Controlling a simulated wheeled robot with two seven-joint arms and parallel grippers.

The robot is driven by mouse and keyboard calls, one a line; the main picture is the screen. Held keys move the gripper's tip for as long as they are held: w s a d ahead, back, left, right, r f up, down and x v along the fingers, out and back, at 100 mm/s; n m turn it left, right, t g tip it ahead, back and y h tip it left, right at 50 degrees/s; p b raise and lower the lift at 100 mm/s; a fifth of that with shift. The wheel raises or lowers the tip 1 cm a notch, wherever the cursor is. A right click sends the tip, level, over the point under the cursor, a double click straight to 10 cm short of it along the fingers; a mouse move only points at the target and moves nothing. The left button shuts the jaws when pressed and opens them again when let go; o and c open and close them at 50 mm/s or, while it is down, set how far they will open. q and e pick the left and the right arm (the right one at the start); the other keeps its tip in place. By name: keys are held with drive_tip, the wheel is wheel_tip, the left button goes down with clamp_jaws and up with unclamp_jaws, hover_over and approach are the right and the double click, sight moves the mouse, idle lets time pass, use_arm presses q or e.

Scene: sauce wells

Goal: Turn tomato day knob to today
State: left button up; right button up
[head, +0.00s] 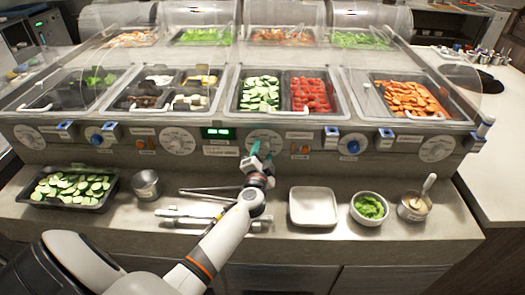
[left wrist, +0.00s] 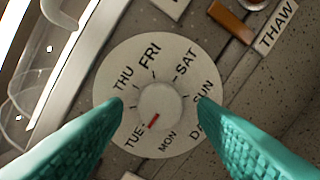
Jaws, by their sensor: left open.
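The round white day dial (head: 265,140) is on the counter's front panel, below the tomato pan (head: 309,93) and the cucumber pan. In the left wrist view the dial (left wrist: 121,72) carries day names around a pale centre knob (left wrist: 160,104). The knob's red mark points down-left, between TUE and MON. My left gripper (head: 257,160) is in front of this dial and hides part of it in the head view. Its teal fingers are open, with one on each side of the knob and nothing held. I cannot tell whether they touch it. My right gripper is not in view.
Similar dials (head: 178,141) and blue knobs (head: 352,145) line the panel. A small green-lit display (head: 217,133) is left of the dial. On the ledge are a cucumber tray (head: 106,197), a metal cup (head: 146,184), tongs (head: 190,216), a white dish (head: 313,207) and a bowl of greens (head: 369,207).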

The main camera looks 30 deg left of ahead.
use_arm(q)
drive_tip(key=shift+w+a, duration=0.15)
drive_tip(key=shift+w, duration=0.15)
drive_tip(key=c, duration=1)
drive_tip(key=shift+o, duration=0.2)
drive_tip(key=shift+m, duration=0.3)
drive_tip(key=m+p, duration=0.1)
drive_tip(key=m, duration=0.3)
drive_tip(key=shift+r+g+p, duration=0.15)
drive_tip(key=shift+g+p, duration=0.15)
drive_tip(key=shift+m+p, duration=0.6)
drive_tip(key=shift+m, duration=1.3)
